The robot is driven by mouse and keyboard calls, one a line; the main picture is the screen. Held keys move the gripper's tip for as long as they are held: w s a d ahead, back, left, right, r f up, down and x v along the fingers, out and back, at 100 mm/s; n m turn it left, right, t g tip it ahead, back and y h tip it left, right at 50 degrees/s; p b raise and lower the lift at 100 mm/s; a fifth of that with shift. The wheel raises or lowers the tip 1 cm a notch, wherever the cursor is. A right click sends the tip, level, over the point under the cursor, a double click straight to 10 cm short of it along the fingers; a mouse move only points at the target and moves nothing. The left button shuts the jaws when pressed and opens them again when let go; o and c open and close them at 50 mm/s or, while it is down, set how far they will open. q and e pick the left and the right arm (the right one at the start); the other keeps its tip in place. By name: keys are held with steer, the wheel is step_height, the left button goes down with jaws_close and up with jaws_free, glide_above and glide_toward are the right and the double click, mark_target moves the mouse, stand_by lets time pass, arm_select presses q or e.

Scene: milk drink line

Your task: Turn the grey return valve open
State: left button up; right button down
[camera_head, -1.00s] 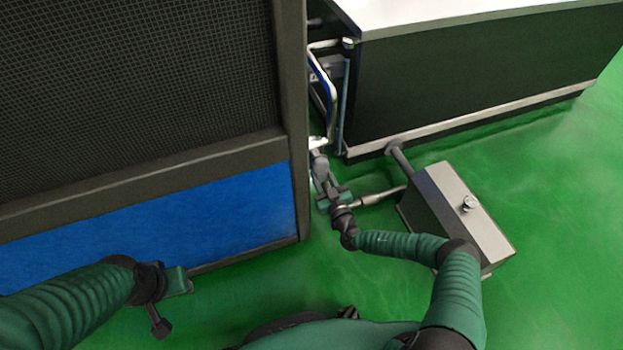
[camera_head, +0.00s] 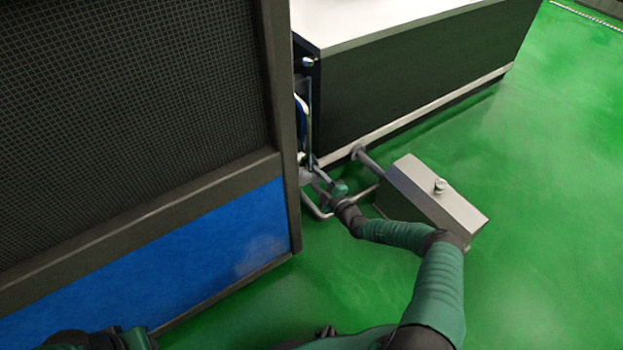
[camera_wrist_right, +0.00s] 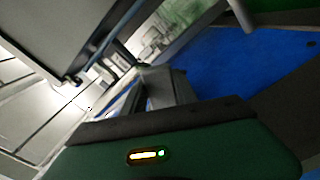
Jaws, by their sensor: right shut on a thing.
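My right gripper (camera_head: 313,172) reaches into the narrow gap between the mesh-and-blue panel and the dark machine. Its jaws are shut on a small grey part among the pipes, taken as the grey return valve; the grip point is small and mostly hidden, so its angle cannot be read. In the right wrist view the grey fingers (camera_wrist_right: 163,90) point toward pale, blurred fittings. My left gripper (camera_head: 137,340) is at the bottom left edge, mostly cut off, so its jaws cannot be judged.
A tall panel with dark mesh (camera_head: 130,90) and blue lower part (camera_head: 190,250) stands close on the left. The dark machine (camera_head: 400,80) is behind. A grey box (camera_head: 435,195) on a pipe stands beside my right forearm. Green floor (camera_head: 550,200) is clear on the right.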

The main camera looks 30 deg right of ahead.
steer(key=r+n+p, duration=0.1)
steer(key=n, duration=0.1)
steer(key=n+p, duration=0.2)
steer(key=shift+d+r, duration=0.15)
steer(key=shift+r, duration=0.25)
steer(key=shift+r+n+p, duration=0.3)
steer(key=shift+n+p, duration=0.2)
steer(key=shift+n, duration=0.4)
steer(key=c, duration=1)
jaws_free()
steer(key=shift+o, duration=0.2)
steer(key=shift+r, duration=0.1)
steer(key=s+p, duration=0.6)
steer(key=s, duration=1)
steer(key=shift+s+d, duration=0.35)
steer(key=shift+s, duration=0.05)
